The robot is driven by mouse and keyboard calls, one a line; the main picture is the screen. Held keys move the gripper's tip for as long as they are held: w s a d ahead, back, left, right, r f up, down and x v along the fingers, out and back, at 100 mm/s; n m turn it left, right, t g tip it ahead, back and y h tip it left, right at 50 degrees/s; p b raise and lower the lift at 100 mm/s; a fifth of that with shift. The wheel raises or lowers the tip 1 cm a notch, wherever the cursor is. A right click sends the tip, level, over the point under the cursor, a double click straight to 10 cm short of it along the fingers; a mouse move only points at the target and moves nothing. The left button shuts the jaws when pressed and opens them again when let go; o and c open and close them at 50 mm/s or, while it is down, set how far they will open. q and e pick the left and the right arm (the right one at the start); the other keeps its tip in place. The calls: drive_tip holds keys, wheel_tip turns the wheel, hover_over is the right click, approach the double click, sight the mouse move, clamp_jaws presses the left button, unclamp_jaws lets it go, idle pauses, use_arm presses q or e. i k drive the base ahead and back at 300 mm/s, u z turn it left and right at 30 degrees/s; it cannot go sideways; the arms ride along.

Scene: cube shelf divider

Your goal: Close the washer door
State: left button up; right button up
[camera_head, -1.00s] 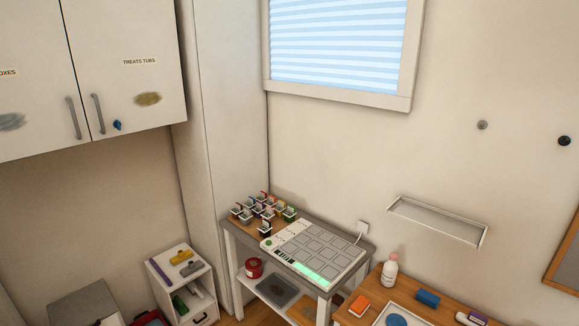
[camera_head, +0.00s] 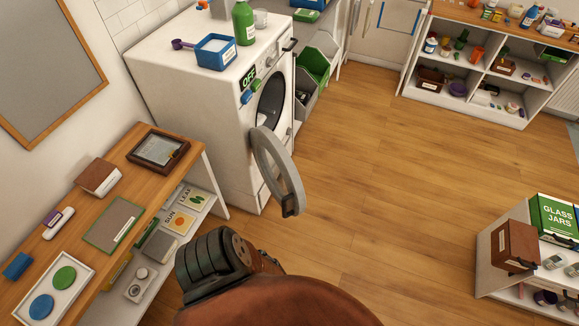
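The white washer (camera_head: 165,75) stands at the upper middle left. Its round door (camera_head: 266,146), a grey ring with a dark latch piece at its lower end, stands open and swung out from the front. The dark drum opening (camera_head: 271,101) shows behind it. The display on the washer's front reads "OFF". A brown and black part of my own body fills the bottom middle, below the door and apart from it in the picture. No gripper fingers show, so neither gripper is in view.
A blue tub (camera_head: 215,56) and a green bottle (camera_head: 243,24) stand on the washer. A wooden-topped shelf table (camera_head: 150,190) is at left. Green and grey bins (camera_head: 311,68) stand beside the washer. A low shelf (camera_head: 492,240) is at right. The wooden floor between is clear.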

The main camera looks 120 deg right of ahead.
sight(262, 139)
drive_tip(key=z, duration=3.65)
drive_tip(key=i, duration=1)
drive_tip(key=z, duration=0.6)
drive_tip(key=k, duration=0.7)
drive_tip(key=z, duration=0.25)
